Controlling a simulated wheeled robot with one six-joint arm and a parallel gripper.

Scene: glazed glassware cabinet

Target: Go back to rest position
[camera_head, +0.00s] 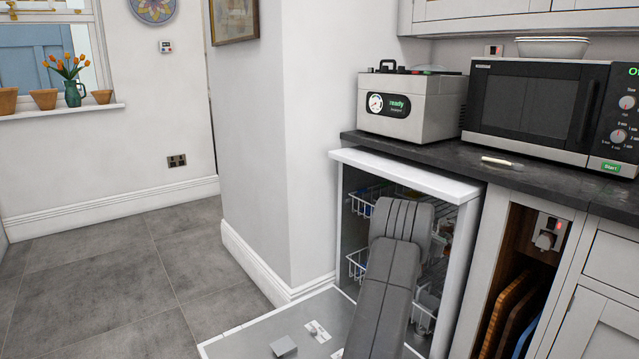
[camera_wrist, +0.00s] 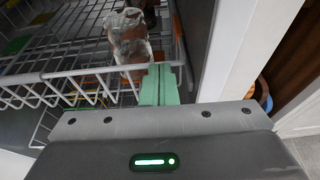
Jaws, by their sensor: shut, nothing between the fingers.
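My gripper (camera_wrist: 160,72) shows in the wrist view with its green fingers shut together and nothing between them. It is at the front wire rail of a dishwasher rack (camera_wrist: 75,75). Whether the fingers touch the rail I cannot tell. A clear glass (camera_wrist: 131,42) stands in the rack just beyond the fingertips, apart from my grip. In the head view my grey arm reaches down into the open dishwasher (camera_head: 462,245), and the arm hides my gripper there.
The dishwasher door (camera_head: 250,335) lies folded down below my arm. A white side panel (camera_wrist: 235,55) stands close on the right of my gripper. A microwave (camera_head: 535,108) and a grey appliance (camera_head: 430,110) stand on the dark counter. The tiled floor (camera_head: 110,280) at left is clear.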

